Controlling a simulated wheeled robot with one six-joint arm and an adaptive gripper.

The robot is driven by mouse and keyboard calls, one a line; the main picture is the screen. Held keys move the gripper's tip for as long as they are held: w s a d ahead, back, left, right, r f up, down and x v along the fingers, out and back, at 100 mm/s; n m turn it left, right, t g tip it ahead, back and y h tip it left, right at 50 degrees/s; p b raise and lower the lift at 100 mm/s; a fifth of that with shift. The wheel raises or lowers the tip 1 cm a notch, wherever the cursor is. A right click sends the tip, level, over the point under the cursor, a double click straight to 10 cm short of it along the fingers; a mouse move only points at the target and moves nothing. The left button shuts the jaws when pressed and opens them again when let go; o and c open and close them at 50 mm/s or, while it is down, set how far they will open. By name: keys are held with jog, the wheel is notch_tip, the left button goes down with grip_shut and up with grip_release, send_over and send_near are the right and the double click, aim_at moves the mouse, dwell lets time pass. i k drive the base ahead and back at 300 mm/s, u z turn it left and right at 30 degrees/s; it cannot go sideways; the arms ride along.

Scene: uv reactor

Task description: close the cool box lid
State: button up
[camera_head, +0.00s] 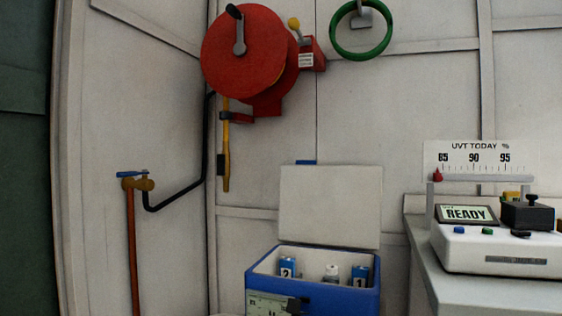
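The cool box (364,301) is a blue box with a white inside, at the bottom centre of the head view. Its lower part is cut off by the picture's edge. Its white lid (330,205) stands open, upright at the back of the box against the wall, with a small blue piece at its top edge. Inside the box are a blue pack marked 2 (287,267), a blue pack marked 1 (360,275) and a white-capped bottle (331,273). A dark latch-like part and a label show on the box's front. My gripper is not in view.
A grey counter (433,290) at the right holds a white device with a READY screen (465,214) and a scale board (474,158). A red hose reel (240,58) and green ring (361,50) hang on the wall. A copper-coloured pipe (133,245) with a tap stands at left.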

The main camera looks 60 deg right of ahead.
aim_at(331, 205)
jog(key=i, duration=0.1)
jog(key=z, duration=1.2)
